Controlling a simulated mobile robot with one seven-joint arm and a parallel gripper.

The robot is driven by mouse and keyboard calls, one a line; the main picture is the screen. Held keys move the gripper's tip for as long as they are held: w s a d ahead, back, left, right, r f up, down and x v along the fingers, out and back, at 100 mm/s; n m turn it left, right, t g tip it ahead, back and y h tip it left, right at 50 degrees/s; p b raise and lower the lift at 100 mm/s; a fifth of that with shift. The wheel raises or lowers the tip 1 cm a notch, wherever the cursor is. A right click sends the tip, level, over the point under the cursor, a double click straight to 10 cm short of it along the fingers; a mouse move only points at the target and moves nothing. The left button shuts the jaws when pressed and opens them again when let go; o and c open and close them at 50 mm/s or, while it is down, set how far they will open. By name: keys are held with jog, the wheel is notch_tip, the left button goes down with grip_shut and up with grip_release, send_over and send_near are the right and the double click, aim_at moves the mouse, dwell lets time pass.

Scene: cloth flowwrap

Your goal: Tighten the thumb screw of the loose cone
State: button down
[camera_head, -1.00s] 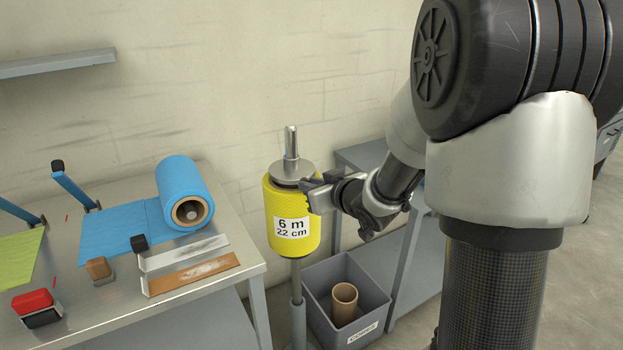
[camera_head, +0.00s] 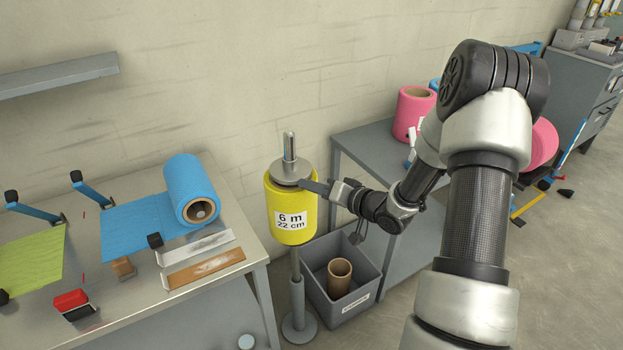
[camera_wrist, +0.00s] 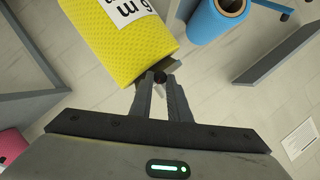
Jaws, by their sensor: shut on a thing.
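The grey metal cone (camera_head: 290,172) sits on top of the yellow roll (camera_head: 291,230), around an upright steel spindle (camera_head: 289,146). The roll carries a white "6 m 22 cm" label (camera_head: 290,221). My gripper (camera_head: 308,184) reaches in from the right at the cone's edge. In the wrist view the yellow roll (camera_wrist: 125,50) fills the upper left. There my gripper's fingertips (camera_wrist: 160,80) are shut on a small dark knob, the thumb screw (camera_wrist: 160,76), beside the roll's end. The cone is mostly hidden in that view.
A grey bin (camera_head: 357,296) with a cardboard core (camera_head: 340,278) stands right of the spindle's foot. The left bench (camera_head: 225,288) bears a blue roll (camera_head: 190,192). A grey shelf (camera_head: 375,147) with a pink roll (camera_head: 413,112) stands behind my arm.

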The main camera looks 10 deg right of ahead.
jog(key=shift+m+y+p, duration=0.35)
jog(key=shift+m+y, duration=0.05)
jog(key=shift+f, duration=0.1)
jog(key=c, duration=1.7)
grip_release()
jog(key=shift+o, duration=0.2)
jog(key=shift+d, duration=0.1)
jog(key=v, duration=1.7)
jog(key=shift+s+p, duration=0.2)
jog(key=shift+p, duration=0.1)
